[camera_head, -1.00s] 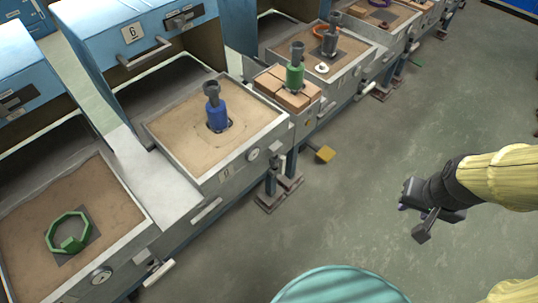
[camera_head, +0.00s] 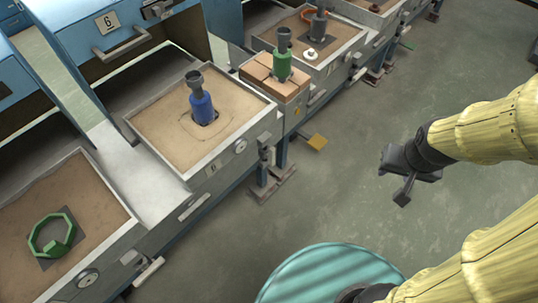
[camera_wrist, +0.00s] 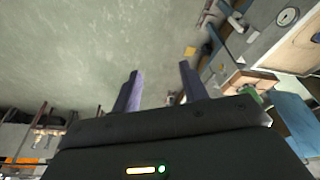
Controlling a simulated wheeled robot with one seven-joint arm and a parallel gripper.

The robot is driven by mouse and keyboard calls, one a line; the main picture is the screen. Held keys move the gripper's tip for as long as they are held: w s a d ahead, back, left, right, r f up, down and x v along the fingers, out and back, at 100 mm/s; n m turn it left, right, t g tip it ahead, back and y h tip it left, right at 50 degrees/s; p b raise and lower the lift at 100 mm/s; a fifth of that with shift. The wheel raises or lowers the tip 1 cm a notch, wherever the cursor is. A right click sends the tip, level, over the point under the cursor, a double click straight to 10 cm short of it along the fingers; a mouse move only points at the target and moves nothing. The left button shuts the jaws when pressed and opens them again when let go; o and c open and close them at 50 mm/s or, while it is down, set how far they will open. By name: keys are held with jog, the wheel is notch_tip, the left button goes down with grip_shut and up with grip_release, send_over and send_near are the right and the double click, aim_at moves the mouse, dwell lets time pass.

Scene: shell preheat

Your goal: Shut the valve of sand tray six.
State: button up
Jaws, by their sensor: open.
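Sand tray six (camera_head: 141,125) stands under a blue hood marked 6, with its own 6 plate on the front. A blue and dark fitting (camera_head: 201,106) stands upright in its sand. A round gauge (camera_head: 240,146) is on its front. A yellow paddle-shaped handle (camera_head: 317,142) sticks out low at its right end; it also shows in the wrist view (camera_wrist: 190,51). I cannot tell for certain that it is the tray's valve. My gripper (camera_head: 397,180) is open and empty over the floor, right of that handle and apart from it. Its two fingers show in the wrist view (camera_wrist: 160,88).
A sand tray with a green ring (camera_head: 38,238) is at left, with a white lever (camera_head: 149,271) below. A green fitting (camera_head: 282,62) stands on bricks right of tray six. A teal round top (camera_head: 325,268) is in front. The floor between gripper and bench is clear.

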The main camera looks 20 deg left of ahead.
jog(key=w+a+f+n+t+y+b, duration=0.1)
jog(key=w+f+t+b, duration=0.1)
jog(key=w+f+b, duration=0.55)
jog(key=w+a+f+n+t+b, duration=0.2)
jog(key=w+f+b, duration=0.4)
jog(key=w+f, duration=0.15)
jog(key=n+y+b, duration=1)
jog(key=y+b, duration=0.6)
jog(key=b, duration=1.7)
send_near(274, 157)
jog(key=v, duration=0.4)
jog(key=shift+d+r+g, duration=0.25)
jog(key=shift+r+g, duration=0.05)
jog(key=shift+r, duration=0.2)
jog(key=b+x, duration=0.3)
jog(key=x, duration=0.5)
jog(key=b+x, duration=0.3)
jog(key=x, duration=0.5)
jog(key=shift+w+a+f, duration=0.1)
jog(key=shift+a+f, duration=0.05)
jog(key=shift+f, duration=0.05)
jog(key=shift+w+a+r, duration=0.1)
jog(key=shift+w+a, duration=0.15)
jog(key=shift+a, duration=0.25)
